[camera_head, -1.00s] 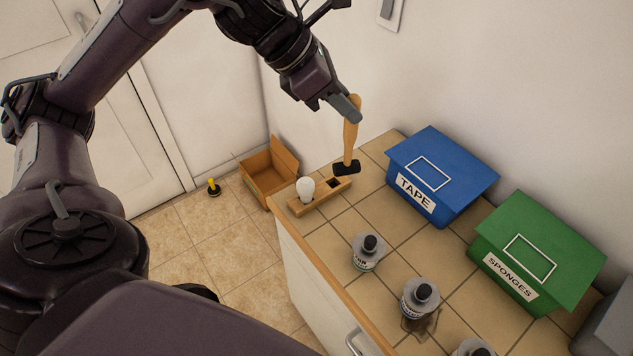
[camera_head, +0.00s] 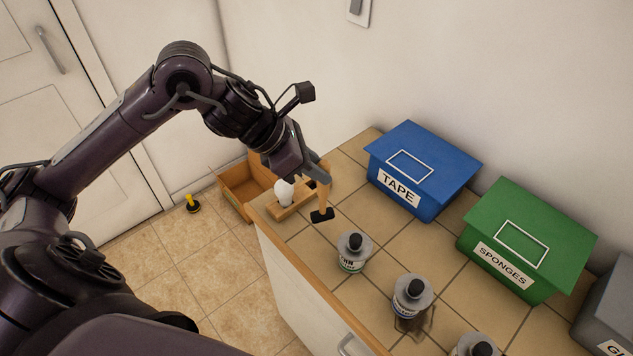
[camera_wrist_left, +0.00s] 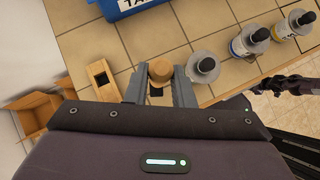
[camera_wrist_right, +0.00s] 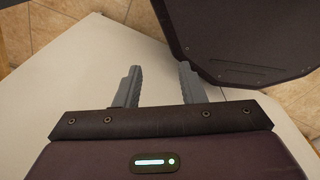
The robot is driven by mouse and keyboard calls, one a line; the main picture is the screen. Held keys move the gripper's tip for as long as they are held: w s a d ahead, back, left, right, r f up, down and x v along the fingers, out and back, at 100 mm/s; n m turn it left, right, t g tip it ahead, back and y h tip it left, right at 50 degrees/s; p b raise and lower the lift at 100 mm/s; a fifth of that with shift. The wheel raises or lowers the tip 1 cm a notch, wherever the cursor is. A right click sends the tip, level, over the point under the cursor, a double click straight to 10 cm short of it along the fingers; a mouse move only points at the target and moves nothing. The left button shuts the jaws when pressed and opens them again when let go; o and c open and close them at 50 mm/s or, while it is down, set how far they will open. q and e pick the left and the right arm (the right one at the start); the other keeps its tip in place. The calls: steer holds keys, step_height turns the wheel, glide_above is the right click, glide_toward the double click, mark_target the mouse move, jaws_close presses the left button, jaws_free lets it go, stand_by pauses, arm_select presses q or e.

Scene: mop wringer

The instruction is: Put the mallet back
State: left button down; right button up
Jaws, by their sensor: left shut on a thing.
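My left gripper (camera_head: 318,172) is shut on the wooden handle of the mallet (camera_head: 322,196). The mallet hangs with its black head down, close over the tiled counter; I cannot tell whether it touches. In the left wrist view, the round handle end (camera_wrist_left: 160,71) sits between the fingers. A wooden holder block (camera_head: 290,209) stands just left of the mallet, at the counter's corner, with a white rounded thing (camera_head: 284,190) in it. The left wrist view shows a dark square hole in this block (camera_wrist_left: 104,90). My right gripper (camera_wrist_right: 160,78) is open and empty.
Grey bottles with black caps (camera_head: 351,252) line the counter's front side. A blue TAPE bin (camera_head: 425,170) and a green SPONGES bin (camera_head: 530,240) stand along the wall. An open cardboard box (camera_head: 235,190) and a yellow-handled thing (camera_head: 192,204) are on the floor.

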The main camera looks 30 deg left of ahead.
mark_target(323, 194)
arm_select(q)
step_height(323, 194, down, 4)
stand_by(0.4)
steer(key=shift+f, duration=0.1)
steer(key=c, duration=1.2)
jaws_free()
steer(key=shift+c, duration=0.2)
